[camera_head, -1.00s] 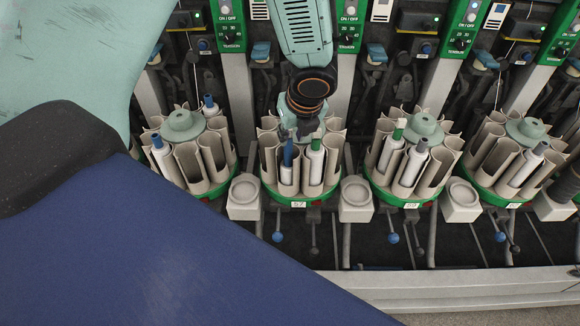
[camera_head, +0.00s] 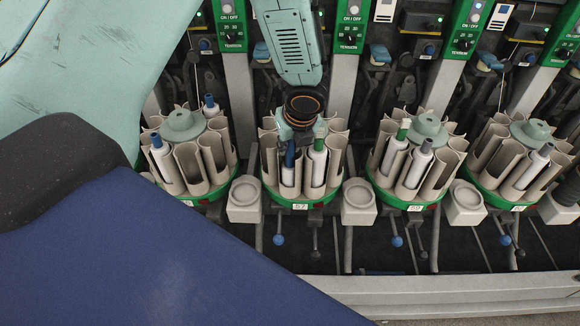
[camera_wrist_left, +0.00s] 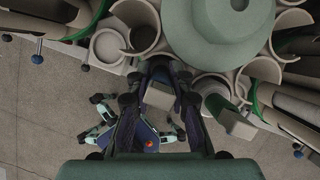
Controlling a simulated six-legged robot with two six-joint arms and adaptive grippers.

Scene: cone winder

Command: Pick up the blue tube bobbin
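The blue tube bobbin (camera_head: 289,166) stands upright in a pocket of the carousel labelled 57 (camera_head: 300,203); its blue tip shows above white yarn. My left gripper (camera_head: 301,143) is pointed down over this carousel, right at the blue tip and partly covering it. A green-tipped bobbin (camera_head: 318,158) stands close to its right. In the left wrist view my left gripper (camera_wrist_left: 158,95) has its fingers apart. Contact between fingers and bobbin cannot be told. My right gripper is not in view.
Similar carousels with bobbins stand at left (camera_head: 190,160) and right (camera_head: 415,165). Pale square pads (camera_head: 358,205) sit between them. Green control panels (camera_head: 350,25) and grey posts rise behind. A pale rail (camera_head: 450,297) runs along the front.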

